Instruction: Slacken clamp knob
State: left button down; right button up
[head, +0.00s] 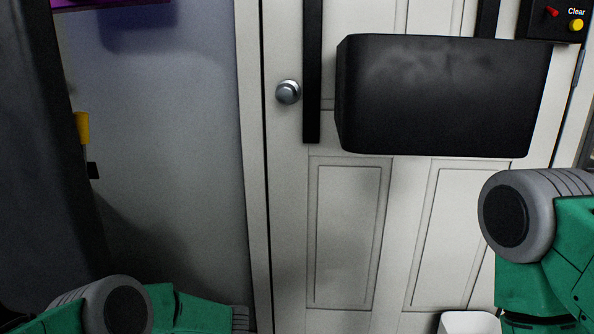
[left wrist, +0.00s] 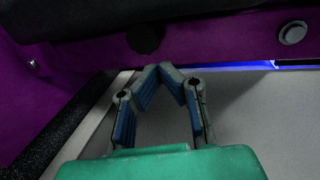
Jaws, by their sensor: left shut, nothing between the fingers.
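In the left wrist view my left gripper (left wrist: 161,69) has its fingertips together with nothing between them. Just beyond and slightly left of the tips, a dark round knob (left wrist: 145,38) sits on a purple panel (left wrist: 225,42); it may be the clamp knob, but the dim view does not confirm it. A gap shows between tips and knob in the picture; depth is hard to judge. A silver round button or cap (left wrist: 293,32) is on the panel's right. Neither gripper shows in the head view, only parts of my arms along the bottom and right.
In the head view a black padded block (head: 440,95) and a dark vertical bar (head: 312,70) stand before a white door with a silver doorknob (head: 288,92). A black box (head: 556,20) labelled "Clear" is at top right. A dark upright (head: 45,150) fills the left edge.

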pick_arm(q)
jog(key=s+a, duration=0.2)
jog(key=a, duration=0.4)
jog(key=shift+s+a, duration=0.15)
jog(key=shift+s, duration=0.25)
dwell(0.5)
jog(key=shift+f, duration=0.15)
dwell(0.5)
jog(key=shift+w, duration=1.4)
jog(key=shift+d, duration=0.2)
